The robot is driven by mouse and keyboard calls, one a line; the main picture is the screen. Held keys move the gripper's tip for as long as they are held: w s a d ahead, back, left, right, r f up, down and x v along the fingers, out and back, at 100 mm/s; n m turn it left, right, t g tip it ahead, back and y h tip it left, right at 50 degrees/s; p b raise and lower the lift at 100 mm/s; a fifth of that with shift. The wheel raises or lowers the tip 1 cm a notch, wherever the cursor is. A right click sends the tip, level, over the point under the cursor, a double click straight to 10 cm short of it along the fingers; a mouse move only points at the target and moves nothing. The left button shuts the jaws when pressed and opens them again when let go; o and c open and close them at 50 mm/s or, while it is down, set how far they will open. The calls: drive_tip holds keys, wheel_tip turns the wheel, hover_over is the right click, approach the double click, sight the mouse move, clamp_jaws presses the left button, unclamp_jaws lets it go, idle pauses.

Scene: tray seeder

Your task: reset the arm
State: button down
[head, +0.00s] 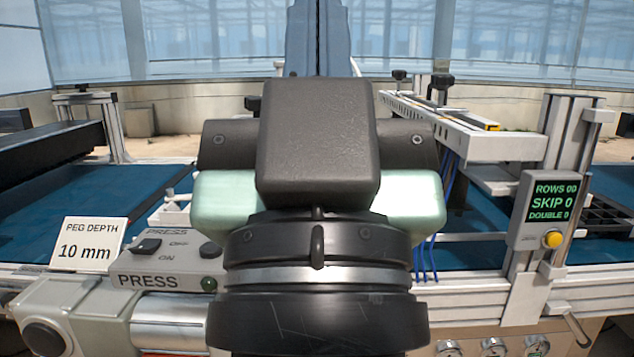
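My own arm fills the middle of the head view, with dark grey and pale green links and a black and silver ring joint low down. No gripper fingers show. My gripper is out of sight, so I cannot see whether it is open or holds anything. The arm hides the middle of the seeder line behind it.
A blue belt (41,228) runs across behind the arm. The PRESS switch box (160,263) and a "PEG DEPTH 10 mm" card (88,244) stand at left. At right are a white seeder beam (490,146) and a display (548,204) reading ROWS 00, SKIP 0, DOUBLE 0.

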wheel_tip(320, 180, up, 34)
drive_tip(key=p, duration=3.3)
drive_tip(key=shift+p, duration=0.35)
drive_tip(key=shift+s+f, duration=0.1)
